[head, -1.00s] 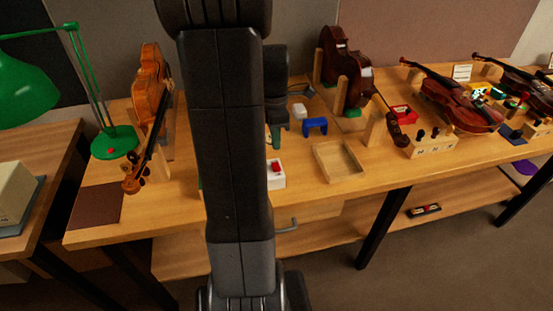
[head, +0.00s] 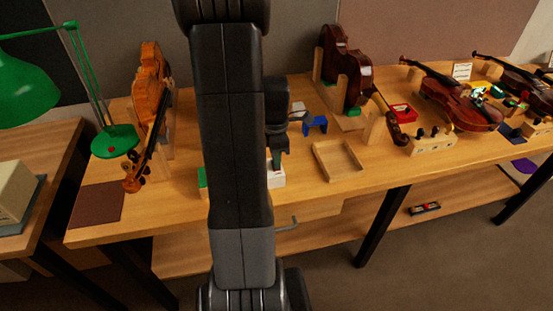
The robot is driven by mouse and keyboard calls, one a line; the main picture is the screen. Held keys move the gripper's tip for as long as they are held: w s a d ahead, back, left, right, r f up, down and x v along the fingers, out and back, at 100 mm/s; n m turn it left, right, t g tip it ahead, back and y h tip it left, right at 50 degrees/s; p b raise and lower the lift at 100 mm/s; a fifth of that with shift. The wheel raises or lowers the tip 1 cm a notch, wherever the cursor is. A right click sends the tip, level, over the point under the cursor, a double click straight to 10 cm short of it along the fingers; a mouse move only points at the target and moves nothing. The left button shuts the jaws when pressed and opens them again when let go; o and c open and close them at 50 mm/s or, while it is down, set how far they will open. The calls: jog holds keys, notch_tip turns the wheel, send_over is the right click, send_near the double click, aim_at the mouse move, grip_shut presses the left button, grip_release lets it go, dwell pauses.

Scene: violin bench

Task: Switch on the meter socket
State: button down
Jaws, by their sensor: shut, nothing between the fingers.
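A small white box (head: 277,180), likely the meter socket, sits near the bench's front edge, just right of my arm. Its left part is behind the arm, and its top, with the red switch, is now covered by my gripper. My gripper (head: 276,158) points down at the top of the white box, shut and empty. Its fingertips are small and dark, partly behind my arm. I cannot tell whether they touch the switch, or which way the switch is set.
A blue bracket (head: 316,122) and a pale object (head: 298,108) lie behind the box. A shallow wooden tray (head: 338,176) is to its right. A green item (head: 202,180) shows left of my arm. A violin (head: 148,110) stands further left, and a cello-like instrument (head: 345,70) stands behind.

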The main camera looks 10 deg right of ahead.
jog(key=shift+s, duration=0.1)
jog(key=shift+f, duration=0.1)
jog(key=shift+w, duration=0.4)
jog(key=shift+w+p, duration=0.35)
jog(key=shift+w, duration=0.2)
jog(key=shift+s, duration=0.1)
jog(key=shift+r, duration=0.25)
jog(key=shift+a+r, duration=0.1)
jog(key=shift+r, duration=0.1)
notch_tip(320, 180, up, 13)
jog(key=w+p, duration=0.1)
jog(key=p, duration=0.1)
jog(key=shift+w+r, duration=0.2)
jog(key=shift+w, duration=0.15)
